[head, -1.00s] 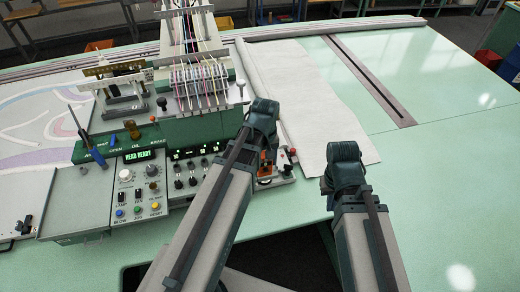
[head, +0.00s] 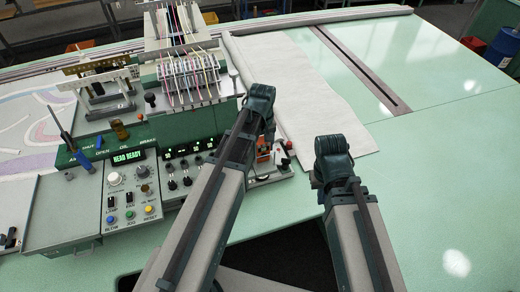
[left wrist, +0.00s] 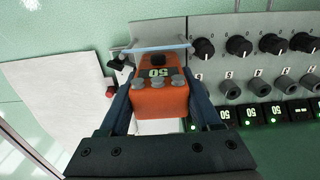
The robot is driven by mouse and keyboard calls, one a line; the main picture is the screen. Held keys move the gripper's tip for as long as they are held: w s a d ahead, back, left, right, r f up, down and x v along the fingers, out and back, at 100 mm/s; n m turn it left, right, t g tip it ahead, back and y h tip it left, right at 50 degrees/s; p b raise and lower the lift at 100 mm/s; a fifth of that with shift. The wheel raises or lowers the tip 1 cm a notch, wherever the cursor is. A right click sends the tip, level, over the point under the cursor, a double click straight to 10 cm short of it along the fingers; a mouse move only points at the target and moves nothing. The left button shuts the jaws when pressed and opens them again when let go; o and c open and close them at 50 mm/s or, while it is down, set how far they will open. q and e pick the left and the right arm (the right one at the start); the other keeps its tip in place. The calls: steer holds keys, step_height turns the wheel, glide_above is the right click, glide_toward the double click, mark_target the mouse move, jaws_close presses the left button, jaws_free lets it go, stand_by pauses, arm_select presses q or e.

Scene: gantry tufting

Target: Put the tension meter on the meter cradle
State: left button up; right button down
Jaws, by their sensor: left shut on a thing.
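The tension meter (left wrist: 160,95) is an orange block with a green-lit "50" display and grey round knobs. My left gripper (left wrist: 158,72) is shut on it, one finger on each side. In the head view the meter (head: 263,150) shows only partly beside my left wrist, at the machine's right end. A pale blue bar (left wrist: 155,48) lies across the meter's far end; I cannot tell whether it belongs to the cradle. The meter cradle cannot be made out with certainty. My right wrist ends over the green table, with its fingers hidden beneath it.
The control panel (head: 125,180) with knobs and a "HEAD READY" display is left of my left arm. A red knob (head: 290,145) stands near the meter. White cloth (head: 310,90) lies behind my wrists. The green table (head: 450,170) is clear at right.

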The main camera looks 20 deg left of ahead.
arm_select(q)
steer(key=shift+w, duration=0.1)
steer(key=shift+f, duration=0.2)
steer(key=o, duration=1.5)
steer(key=shift+r, duration=0.1)
steer(key=shift+r, duration=0.1)
step_height(320, 180, up, 12)
steer(key=p, duration=1.2)
steer(key=shift+r, duration=0.1)
steer(key=s+d+m, duration=0.3)
steer(key=s, duration=0.1)
steer(key=s+d+m, duration=0.4)
steer(key=s, duration=0.1)
steer(key=s+d+m+y, duration=0.1)
steer(key=s+d+m, duration=0.2)
steer(key=s, duration=0.2)
steer(key=shift+s+d, duration=0.25)
